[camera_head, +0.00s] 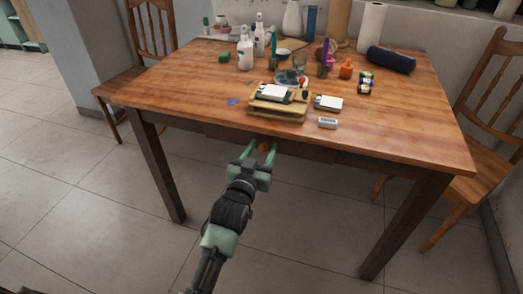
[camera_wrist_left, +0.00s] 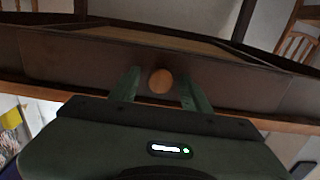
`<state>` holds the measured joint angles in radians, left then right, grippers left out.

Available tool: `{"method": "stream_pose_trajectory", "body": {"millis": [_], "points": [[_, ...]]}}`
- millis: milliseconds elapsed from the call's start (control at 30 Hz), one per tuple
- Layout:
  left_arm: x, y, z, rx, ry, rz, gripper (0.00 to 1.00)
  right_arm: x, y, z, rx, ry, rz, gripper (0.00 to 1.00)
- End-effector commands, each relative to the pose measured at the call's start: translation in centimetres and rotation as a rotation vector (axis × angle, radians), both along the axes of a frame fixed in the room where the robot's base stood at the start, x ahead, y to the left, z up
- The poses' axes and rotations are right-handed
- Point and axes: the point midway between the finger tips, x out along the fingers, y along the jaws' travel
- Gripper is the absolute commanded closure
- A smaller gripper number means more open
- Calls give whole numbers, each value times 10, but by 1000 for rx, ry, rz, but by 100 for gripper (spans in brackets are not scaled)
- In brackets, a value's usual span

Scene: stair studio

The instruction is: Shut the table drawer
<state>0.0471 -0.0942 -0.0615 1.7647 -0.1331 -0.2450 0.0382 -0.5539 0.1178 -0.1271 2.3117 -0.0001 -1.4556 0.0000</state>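The wooden table (camera_head: 410,125) has a dark drawer front (camera_head: 300,150) under its near edge. In the left wrist view the drawer front (camera_wrist_left: 80,62) fills the middle, with a round wooden knob (camera_wrist_left: 160,80) at its centre. A tan panel shows behind the front's edge. How far the drawer stands out is hard to tell. My left gripper (camera_head: 259,149) is at the drawer front, below the tabletop edge. Its fingers (camera_wrist_left: 160,88) are open, one on each side of the knob, with visible gaps. My right gripper is in neither view.
The tabletop holds a wooden stand (camera_head: 278,113), a small white box (camera_head: 327,123), white bottles (camera_head: 245,55), a dark blue roll (camera_head: 391,60) and other items. Chairs stand left (camera_head: 150,40) and right (camera_head: 490,150). The tiled floor before the table is clear.

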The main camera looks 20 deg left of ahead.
Motion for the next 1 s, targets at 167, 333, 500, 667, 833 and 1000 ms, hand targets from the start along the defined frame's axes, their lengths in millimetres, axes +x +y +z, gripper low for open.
{"method": "stream_pose_trajectory", "body": {"millis": [167,333,500,667,833,1000], "points": [[-1,0,0,0,1,0,53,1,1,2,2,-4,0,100],[-12,0,-1,0,2,0,53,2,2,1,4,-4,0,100],[-41,1,-1,0,4,-1,53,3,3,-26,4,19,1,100],[-65,2,0,0,3,-1,53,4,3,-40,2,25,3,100],[-77,2,0,0,2,-1,53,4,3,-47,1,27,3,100],[-78,2,-1,0,1,-1,53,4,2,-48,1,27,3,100]]}}
